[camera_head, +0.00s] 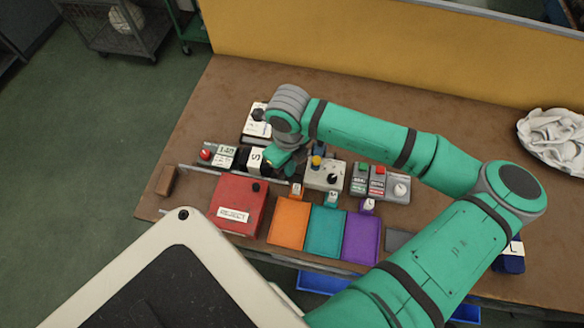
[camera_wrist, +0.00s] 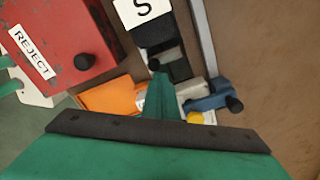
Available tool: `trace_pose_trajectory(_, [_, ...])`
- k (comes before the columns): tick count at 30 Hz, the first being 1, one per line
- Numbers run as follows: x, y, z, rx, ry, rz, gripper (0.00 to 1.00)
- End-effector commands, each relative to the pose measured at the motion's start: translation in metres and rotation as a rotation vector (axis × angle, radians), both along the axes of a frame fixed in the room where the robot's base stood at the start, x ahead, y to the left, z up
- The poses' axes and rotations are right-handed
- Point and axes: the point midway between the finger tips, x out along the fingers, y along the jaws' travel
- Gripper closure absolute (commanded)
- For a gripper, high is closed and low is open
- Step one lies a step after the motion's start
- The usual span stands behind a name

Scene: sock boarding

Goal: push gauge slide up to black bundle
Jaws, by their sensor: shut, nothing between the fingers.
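The black bundle (camera_wrist: 155,36) with a white "S" card lies in the upper middle of the wrist view. In the head view its card (camera_head: 255,159) shows just left of my gripper (camera_head: 283,162). A blue piece with a black knob, which looks like the gauge slide (camera_wrist: 208,101), sits near the lower end of a grey rail (camera_wrist: 203,40). In the head view the blue piece (camera_head: 319,148) is right of my gripper, partly hidden by my arm. My gripper is shut and empty, its fingertips (camera_wrist: 156,72) low beside the bundle's near end; contact cannot be told.
A red REJECT box (camera_head: 238,203) stands in front. Orange (camera_head: 289,220), teal (camera_head: 326,231) and purple (camera_head: 361,237) mats lie right of it. A grey box with a yellow knob (camera_head: 324,175) and button boxes (camera_head: 380,182) stand to the right. White cloth (camera_head: 553,140) lies far right.

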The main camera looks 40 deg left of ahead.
Motion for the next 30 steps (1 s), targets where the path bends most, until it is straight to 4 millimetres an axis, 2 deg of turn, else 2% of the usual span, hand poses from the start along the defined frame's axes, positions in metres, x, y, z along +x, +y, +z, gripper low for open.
trace_pose_trajectory(30, [-0.015,0.025,0.000,0.001,0.000,0.007,1.00])
